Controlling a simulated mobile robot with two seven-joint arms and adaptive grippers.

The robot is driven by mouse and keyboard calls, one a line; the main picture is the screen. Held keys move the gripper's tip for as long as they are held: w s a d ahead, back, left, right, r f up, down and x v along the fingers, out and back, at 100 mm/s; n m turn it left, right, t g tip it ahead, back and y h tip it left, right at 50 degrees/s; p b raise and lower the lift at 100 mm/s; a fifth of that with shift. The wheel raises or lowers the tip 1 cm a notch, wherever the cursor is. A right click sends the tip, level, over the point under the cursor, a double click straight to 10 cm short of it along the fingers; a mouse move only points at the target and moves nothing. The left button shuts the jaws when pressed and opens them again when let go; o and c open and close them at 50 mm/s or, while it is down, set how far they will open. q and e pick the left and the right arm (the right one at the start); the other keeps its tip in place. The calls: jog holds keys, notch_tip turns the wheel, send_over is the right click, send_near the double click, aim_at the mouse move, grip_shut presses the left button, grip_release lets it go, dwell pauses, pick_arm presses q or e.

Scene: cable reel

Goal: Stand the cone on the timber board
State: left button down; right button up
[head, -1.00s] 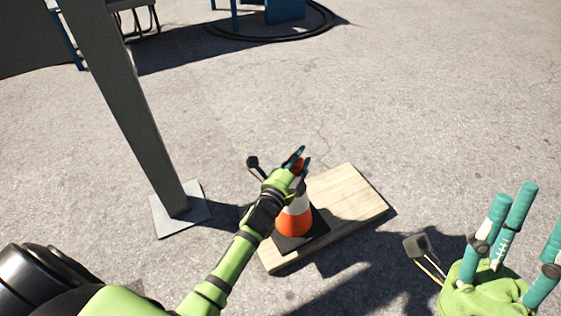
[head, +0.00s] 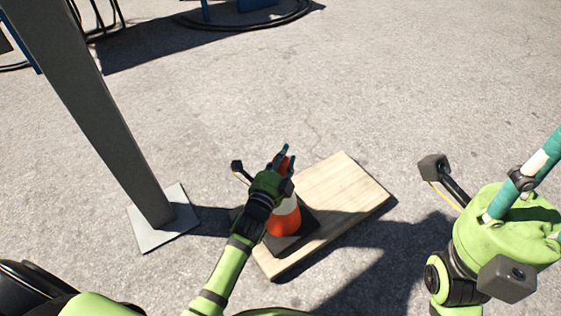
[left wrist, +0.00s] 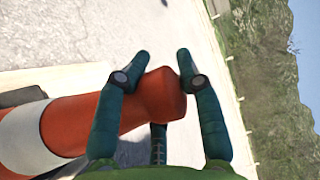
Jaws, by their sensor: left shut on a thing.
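The cone (head: 284,221) is orange with a white band and a dark square base. In the head view it is upright at the left part of the timber board (head: 343,194), its base overlapping the board's left side. Whether the base rests on the board or is just above it I cannot tell. My left gripper (head: 281,158) is shut on the cone's top. In the left wrist view the fingers (left wrist: 160,75) are around the orange tip of the cone (left wrist: 75,122). My right gripper (head: 533,175) is at the right edge, its fingers partly cut off, away from the cone.
A grey post with a square foot plate (head: 165,228) stands left of the board. Bare asphalt (head: 420,90) lies around the board. A blue structure and a dark ring (head: 250,25) are at the far top.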

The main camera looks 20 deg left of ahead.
dwell(0.4)
pick_arm(q)
jog(key=c, duration=0.8)
grip_release()
jog(key=shift+f, duration=0.15)
